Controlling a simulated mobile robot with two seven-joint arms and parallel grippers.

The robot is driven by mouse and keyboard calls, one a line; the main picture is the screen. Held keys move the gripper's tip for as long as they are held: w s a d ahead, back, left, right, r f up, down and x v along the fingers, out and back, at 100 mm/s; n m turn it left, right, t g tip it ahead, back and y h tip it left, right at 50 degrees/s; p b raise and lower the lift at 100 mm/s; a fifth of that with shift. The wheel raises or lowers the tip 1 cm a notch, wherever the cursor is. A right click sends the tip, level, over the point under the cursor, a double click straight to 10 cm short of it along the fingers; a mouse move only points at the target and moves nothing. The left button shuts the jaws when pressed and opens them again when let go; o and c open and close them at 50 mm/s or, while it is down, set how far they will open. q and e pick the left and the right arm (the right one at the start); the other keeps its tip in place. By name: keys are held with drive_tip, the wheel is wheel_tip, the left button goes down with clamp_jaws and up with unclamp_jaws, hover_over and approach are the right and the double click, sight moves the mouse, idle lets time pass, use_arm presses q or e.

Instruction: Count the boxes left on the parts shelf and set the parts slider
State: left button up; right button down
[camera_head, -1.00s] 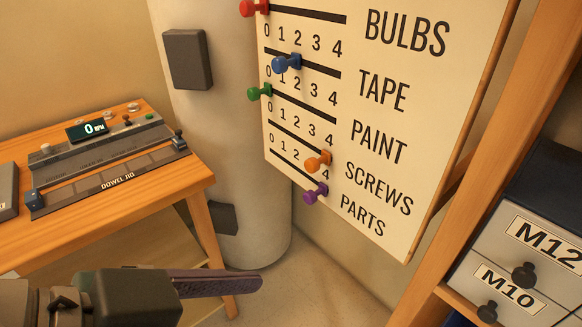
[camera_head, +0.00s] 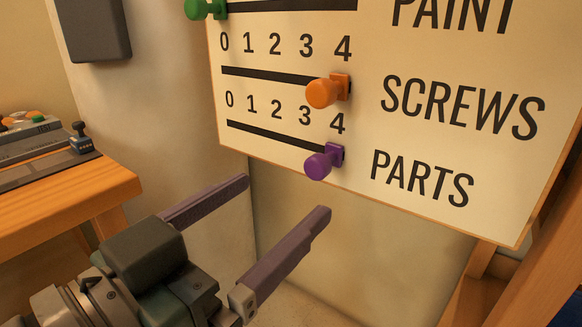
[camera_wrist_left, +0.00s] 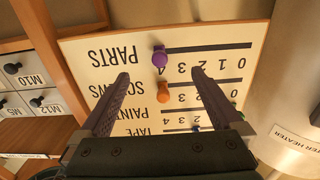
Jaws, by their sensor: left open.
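The purple parts slider knob (camera_head: 325,162) sits at the 4 end of the lowest track on the cream board (camera_head: 300,185), beside the word PARTS. My left gripper (camera_head: 284,196) is open and empty, below and left of that knob in the head view, pointing toward the board. In the left wrist view the board appears upside down, and the purple knob (camera_wrist_left: 160,58) lies roughly centred between the open fingertips (camera_wrist_left: 160,74), a little beyond them. I cannot tell the remaining gap. My right gripper and the boxes on the parts shelf are not in view.
The orange screws knob (camera_head: 322,93) sits close above, at 4 on its track. The green paint knob (camera_head: 203,8) is at the top left. A wooden table (camera_head: 70,205) stands left. Labelled drawers (camera_wrist_left: 25,72) and a water heater (camera_wrist_left: 300,100) flank the board.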

sight(313, 171)
use_arm(q)
drive_tip(key=x, duration=0.4)
drive_tip(key=shift+w+d+r, duration=0.2)
drive_tip(key=x, duration=0.1)
drive_tip(key=b+x, duration=0.1)
drive_tip(key=x, duration=0.1)
drive_tip(key=shift+f, duration=0.2)
drive_tip(key=shift+w+d, duration=0.3)
drive_tip(key=shift+w, duration=0.1)
drive_tip(key=shift+c, duration=0.2)
drive_tip(key=c, duration=1.4)
drive_tip(key=shift+o, duration=0.2)
drive_tip(key=shift+w+a+b, duration=0.5)
drive_tip(key=shift+w+a, duration=0.15)
drive_tip(key=shift+a, duration=0.25)
drive_tip(key=shift+w+a+b, duration=0.45)
drive_tip(key=shift+w+a, duration=0.15)
drive_tip(key=shift+a, duration=0.25)
drive_tip(key=shift+w+a+b, duration=0.6)
drive_tip(key=shift+a, duration=0.2)
drive_tip(key=shift+w+a+b, duration=0.55)
drive_tip(key=shift+w+a, duration=0.05)
drive_tip(key=shift+a, duration=0.2)
drive_tip(key=o, duration=1.4)
drive_tip(key=shift+s+a, duration=0.15)
drive_tip(key=shift+s, duration=0.1)
